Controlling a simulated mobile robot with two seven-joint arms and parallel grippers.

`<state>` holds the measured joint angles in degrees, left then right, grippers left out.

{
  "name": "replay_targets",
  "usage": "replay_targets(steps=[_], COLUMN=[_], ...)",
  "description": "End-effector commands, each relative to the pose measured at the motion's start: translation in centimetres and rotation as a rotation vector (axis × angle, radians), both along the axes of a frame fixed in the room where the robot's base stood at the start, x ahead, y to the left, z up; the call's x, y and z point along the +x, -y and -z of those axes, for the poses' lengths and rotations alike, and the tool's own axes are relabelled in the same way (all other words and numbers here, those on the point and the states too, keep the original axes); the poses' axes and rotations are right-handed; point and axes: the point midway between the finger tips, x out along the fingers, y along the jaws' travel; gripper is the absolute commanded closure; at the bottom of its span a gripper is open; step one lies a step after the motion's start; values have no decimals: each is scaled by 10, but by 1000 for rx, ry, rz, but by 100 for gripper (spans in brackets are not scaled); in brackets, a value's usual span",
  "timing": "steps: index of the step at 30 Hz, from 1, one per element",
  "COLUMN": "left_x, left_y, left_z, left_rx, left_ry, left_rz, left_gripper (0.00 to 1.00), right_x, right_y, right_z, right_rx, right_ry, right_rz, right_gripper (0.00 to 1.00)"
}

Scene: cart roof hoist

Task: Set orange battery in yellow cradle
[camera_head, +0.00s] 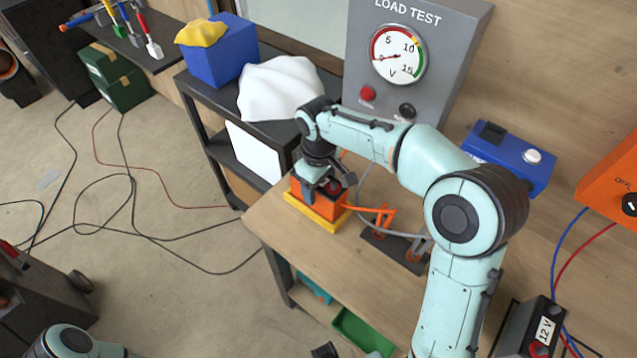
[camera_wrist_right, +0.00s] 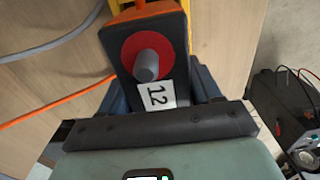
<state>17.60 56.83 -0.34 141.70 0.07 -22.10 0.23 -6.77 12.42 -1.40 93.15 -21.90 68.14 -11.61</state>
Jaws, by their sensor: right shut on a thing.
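The orange battery (camera_head: 308,197) is at the left end of the wooden bench, at the yellow cradle (camera_head: 318,219). The cradle's yellow edge shows around the battery's lower part; I cannot tell if the battery rests fully on its floor. My right gripper (camera_head: 322,181) reaches down from above and is shut on the battery. In the right wrist view, the battery's dark top (camera_wrist_right: 160,62) with a red ring, grey post and "12" label lies between the fingers (camera_wrist_right: 160,90). Yellow cradle parts (camera_wrist_right: 192,12) show past its far end.
A grey load test panel (camera_head: 440,50) stands behind the bench. Orange clamps and a dark base (camera_head: 395,248) with cables sit right of the cradle. A black shelf (camera_head: 222,112) with a blue box (camera_head: 222,55) and white cloth (camera_head: 280,88) stands behind left. Bare bench (camera_head: 320,262) lies in front.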

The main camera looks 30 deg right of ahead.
Motion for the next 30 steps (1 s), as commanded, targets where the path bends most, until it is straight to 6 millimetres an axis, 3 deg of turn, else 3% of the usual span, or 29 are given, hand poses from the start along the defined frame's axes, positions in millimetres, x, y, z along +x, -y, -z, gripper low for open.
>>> replay_targets(steps=[22,23,24,25,30], left_x=[-4,-4,-4,-4,-4], left_y=[0,0,0,0,0], left_z=[9,9,9,9,9], left_rx=[0,0,0,0,0], left_ry=[-4,-4,-4,-4,-4], left_rz=[0,0,0,0,0], left_gripper=[57,57,57,57,57], right_x=[1,1,1,1,0], right_y=[0,0,0,0,0], right_z=[14,14,13,13,14], right_rx=[1,1,1,1,0], right_ry=[5,5,5,4,2], right_rz=[0,0,0,0,0], right_gripper=[100,31,17,8,7])
